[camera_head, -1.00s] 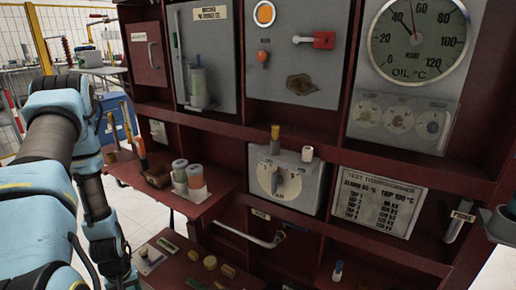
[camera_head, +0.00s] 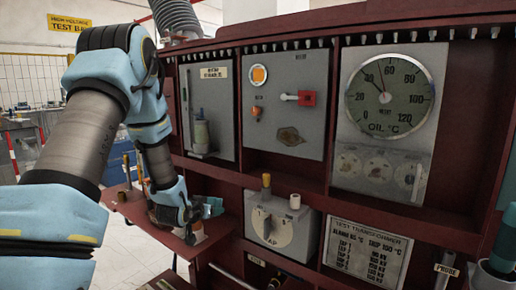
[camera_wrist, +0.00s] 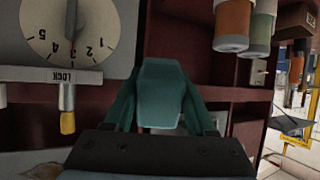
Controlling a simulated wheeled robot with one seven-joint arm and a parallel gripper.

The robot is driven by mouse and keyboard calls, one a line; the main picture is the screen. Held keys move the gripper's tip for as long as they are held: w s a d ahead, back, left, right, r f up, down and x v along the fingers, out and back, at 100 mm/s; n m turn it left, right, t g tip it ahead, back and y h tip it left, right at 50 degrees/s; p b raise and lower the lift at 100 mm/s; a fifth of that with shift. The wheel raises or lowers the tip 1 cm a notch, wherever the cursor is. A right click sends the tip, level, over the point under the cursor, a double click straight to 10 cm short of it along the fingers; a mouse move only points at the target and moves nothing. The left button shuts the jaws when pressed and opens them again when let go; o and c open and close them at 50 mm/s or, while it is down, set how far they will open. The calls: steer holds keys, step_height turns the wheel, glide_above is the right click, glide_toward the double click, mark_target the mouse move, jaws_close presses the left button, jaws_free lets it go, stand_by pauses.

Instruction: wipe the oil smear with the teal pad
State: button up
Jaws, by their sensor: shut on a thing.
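The oil smear (camera_head: 290,137) is a brown patch on the grey upper panel, below the red-handled switch. My gripper (camera_head: 208,208) is in front of the small shelf, to the left of and below the smear and apart from it. In the wrist view, my gripper (camera_wrist: 160,115) is shut on the teal pad (camera_wrist: 160,85), which sits between its dark green fingers. A brown edge at the lower left of that view may be the smear; I cannot tell. In the head view the pad is small and hard to separate from the fingers.
The tap dial box (camera_head: 272,225), with a yellow-topped knob and a white knob, juts out below the smear. Red frame ledges (camera_head: 228,178) run between the panels. Bottles (camera_wrist: 233,22) stand on the shelf. The oil gauge (camera_head: 389,92) is to the right.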

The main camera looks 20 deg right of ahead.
mark_target(299, 141)
steer(key=s+d+r+m+h, duration=0.2)
steer(key=s+d+r+h, duration=0.2)
steer(key=d+r, duration=0.5)
steer(key=s+d+r+m+h, duration=0.25)
steer(key=d+r+h, duration=0.2)
steer(key=r, duration=0.85)
steer(key=shift+g+y, duration=0.35)
steer(key=shift+g, duration=0.05)
steer(key=shift+s+p+x, duration=0.15)
steer(key=shift+p+x, duration=0.35)
steer(key=shift+x, duration=0.85)
steer(key=shift+s+p+x, duration=0.15)
steer(key=shift+p+x, duration=0.35)
steer(key=shift+x, duration=0.9)
steer(key=shift+x, duration=1.05)
steer(key=shift+s+d+b, duration=0.1)
steer(key=shift+s+b, duration=0.1)
steer(key=shift+b, duration=0.15)
